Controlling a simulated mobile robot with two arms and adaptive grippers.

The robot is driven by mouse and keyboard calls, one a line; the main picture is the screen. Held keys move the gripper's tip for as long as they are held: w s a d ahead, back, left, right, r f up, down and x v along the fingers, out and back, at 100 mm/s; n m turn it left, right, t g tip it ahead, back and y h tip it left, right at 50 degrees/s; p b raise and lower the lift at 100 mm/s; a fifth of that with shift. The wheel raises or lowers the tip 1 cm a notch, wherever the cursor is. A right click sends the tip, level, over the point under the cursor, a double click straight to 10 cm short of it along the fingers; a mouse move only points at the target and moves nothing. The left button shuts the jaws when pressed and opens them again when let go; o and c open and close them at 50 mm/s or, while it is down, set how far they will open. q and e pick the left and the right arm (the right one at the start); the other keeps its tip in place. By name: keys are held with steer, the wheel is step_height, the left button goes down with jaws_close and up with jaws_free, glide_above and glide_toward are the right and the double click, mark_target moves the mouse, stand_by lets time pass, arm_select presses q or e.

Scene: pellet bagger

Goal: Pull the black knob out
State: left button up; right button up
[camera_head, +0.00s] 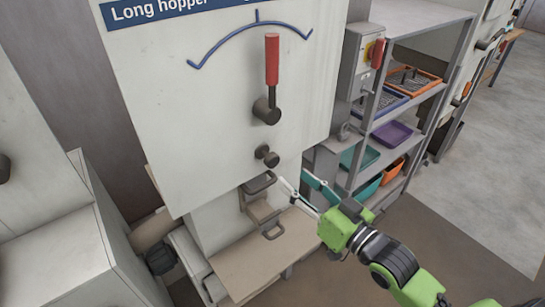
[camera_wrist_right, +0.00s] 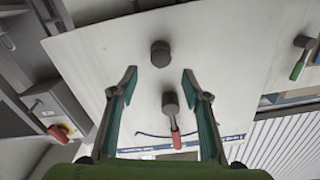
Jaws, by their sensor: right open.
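The black knob (camera_head: 268,156) sticks out of the pale machine front, below the lever with a red handle (camera_head: 271,62). In the right wrist view the knob (camera_wrist_right: 160,54) shows as a dark round end, just past the fingertips and lined up with the gap between them. My right gripper (camera_head: 291,176) is open and empty, to the lower right of the knob in the head view. Its fingers (camera_wrist_right: 159,72) are spread wide in the wrist view, and neither appears to touch the knob. My left gripper is not in view.
A blue arc is marked around the lever on the panel (camera_head: 180,120). Below the knob are a metal handle (camera_head: 258,183) and a beige tray (camera_head: 245,265). A grey switch box (camera_head: 357,62) and a shelf rack (camera_head: 432,95) with coloured bins stand to the right.

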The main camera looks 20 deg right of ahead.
mark_target(275, 162)
steer(key=p+x, duration=0.2)
steer(key=x, duration=0.6)
steer(key=shift+w+a, duration=0.1)
steer(key=shift+w, duration=0.2)
steer(key=shift+w+a, duration=0.3)
steer(key=shift+w, duration=0.25)
